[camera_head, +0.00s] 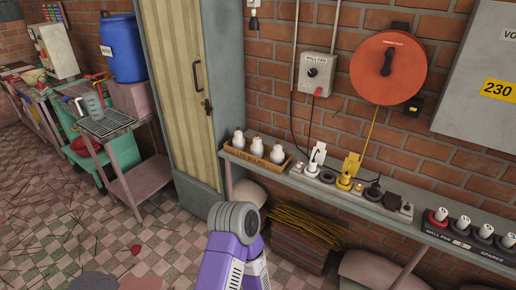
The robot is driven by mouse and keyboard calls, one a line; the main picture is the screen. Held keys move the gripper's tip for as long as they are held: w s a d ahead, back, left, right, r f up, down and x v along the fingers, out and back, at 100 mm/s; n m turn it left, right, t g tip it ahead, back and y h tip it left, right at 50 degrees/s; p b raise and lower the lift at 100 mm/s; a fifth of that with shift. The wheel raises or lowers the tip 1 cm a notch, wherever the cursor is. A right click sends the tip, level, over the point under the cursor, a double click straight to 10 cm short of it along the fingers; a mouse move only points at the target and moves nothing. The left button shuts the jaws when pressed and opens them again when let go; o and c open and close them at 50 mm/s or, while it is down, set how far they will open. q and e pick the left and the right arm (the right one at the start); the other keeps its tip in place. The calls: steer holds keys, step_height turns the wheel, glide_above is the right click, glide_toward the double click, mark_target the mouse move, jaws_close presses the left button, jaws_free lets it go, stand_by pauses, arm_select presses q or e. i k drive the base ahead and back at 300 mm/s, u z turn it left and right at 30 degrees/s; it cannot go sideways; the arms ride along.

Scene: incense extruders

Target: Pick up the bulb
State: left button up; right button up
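Three white bulbs with pale caps, the left one (239,140), the middle one (257,147) and the right one (277,154), stand in a row in a shallow wooden tray (259,162). The tray is at the left end of the grey wall shelf (330,188). The tray's front edge hides the bulbs' lower parts. No fingers of either gripper show. A purple arm link of mine with a grey ribbed joint rises at the bottom middle, in front of and below the shelf.
A white switch box (317,72) and a round orange disc (388,67) are on the brick wall. Plugs and sockets line the shelf right of the tray. A tall cabinet (181,85) stands close left of the shelf. A dark lamp holder (254,22) hangs above.

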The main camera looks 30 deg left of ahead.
mark_target(257, 149)
steer(key=k, duration=0.6)
steer(key=u, duration=0.7)
steer(key=i, duration=0.55)
steer(key=u, duration=0.7)
steer(key=i, duration=0.85)
steer(key=z, duration=0.25)
